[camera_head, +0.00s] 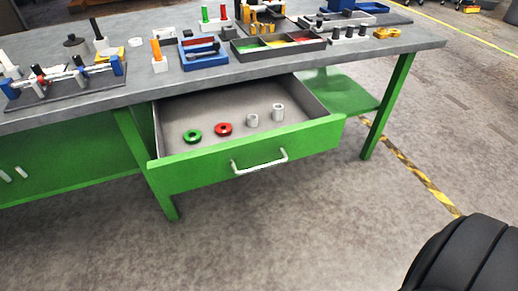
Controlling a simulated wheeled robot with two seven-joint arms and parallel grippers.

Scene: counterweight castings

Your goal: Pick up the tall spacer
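The tall spacer (278,112) is a light grey hollow cylinder standing upright in the open drawer (205,113), toward its right side. A shorter light grey spacer (252,120) stands just left of it, apart from it. Nothing covers the tall spacer. Neither of my grippers shows in the head view.
A red ring (223,129) and a green ring (193,136) lie left of the spacers. The drawer's green front has a white handle (259,161). The grey bench top (150,84) overhangs the drawer's back and carries blue holders, a sorting tray (278,47) and several parts.

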